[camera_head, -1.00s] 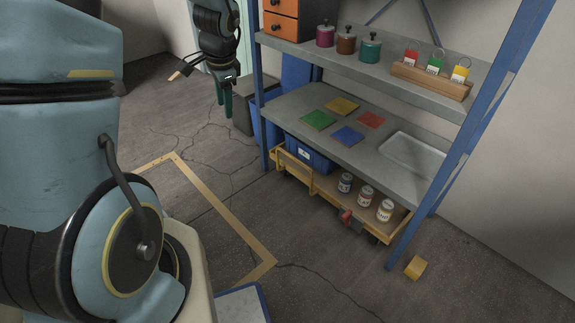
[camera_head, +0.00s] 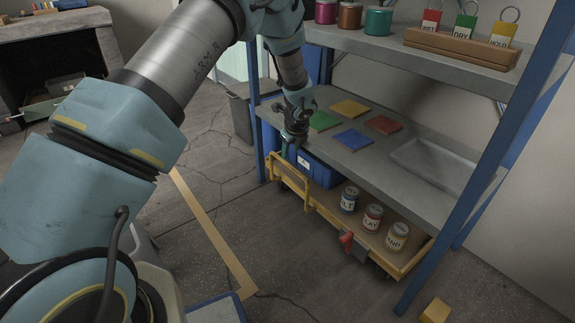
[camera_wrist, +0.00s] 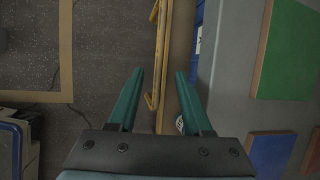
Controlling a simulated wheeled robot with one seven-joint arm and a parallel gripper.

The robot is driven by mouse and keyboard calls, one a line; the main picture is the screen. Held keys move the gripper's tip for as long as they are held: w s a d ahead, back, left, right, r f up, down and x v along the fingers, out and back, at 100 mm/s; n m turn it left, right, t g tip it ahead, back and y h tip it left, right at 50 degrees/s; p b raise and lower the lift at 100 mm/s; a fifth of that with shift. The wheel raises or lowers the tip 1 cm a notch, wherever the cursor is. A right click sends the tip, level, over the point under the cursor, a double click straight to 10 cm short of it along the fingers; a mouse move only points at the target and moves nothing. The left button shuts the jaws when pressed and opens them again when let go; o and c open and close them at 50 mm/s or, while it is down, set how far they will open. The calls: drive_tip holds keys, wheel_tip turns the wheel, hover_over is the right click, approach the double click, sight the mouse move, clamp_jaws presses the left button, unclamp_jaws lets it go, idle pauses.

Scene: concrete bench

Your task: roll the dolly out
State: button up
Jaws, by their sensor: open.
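The yellow dolly (camera_head: 335,217) stands on the floor under the lower shelf. It carries a blue bin (camera_head: 322,172) and three labelled cans, one being the white-lidded can (camera_head: 397,236). Its yellow push handle (camera_head: 287,178) rises along the front left side. A red lever (camera_head: 346,241) shows at its front edge. My gripper (camera_head: 289,150) is in front of the lower shelf's left part, above the handle. In the wrist view my open gripper (camera_wrist: 160,78) points down, and the yellow handle (camera_wrist: 157,50) shows between its fingers, apparently farther off. Nothing is held.
The lower shelf (camera_head: 345,167) bears coloured tiles and a shallow tray, close to my gripper's right. A blue post (camera_head: 257,140) stands at left. Tan tape (camera_head: 215,235) marks the open floor in front. A yellow block (camera_head: 435,311) lies by the right post.

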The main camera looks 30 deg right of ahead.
sight(288, 164)
drive_tip(key=b+x, duration=0.2)
drive_tip(key=x, duration=0.6)
drive_tip(key=shift+f, duration=0.2)
clamp_jaws()
idle(1.1)
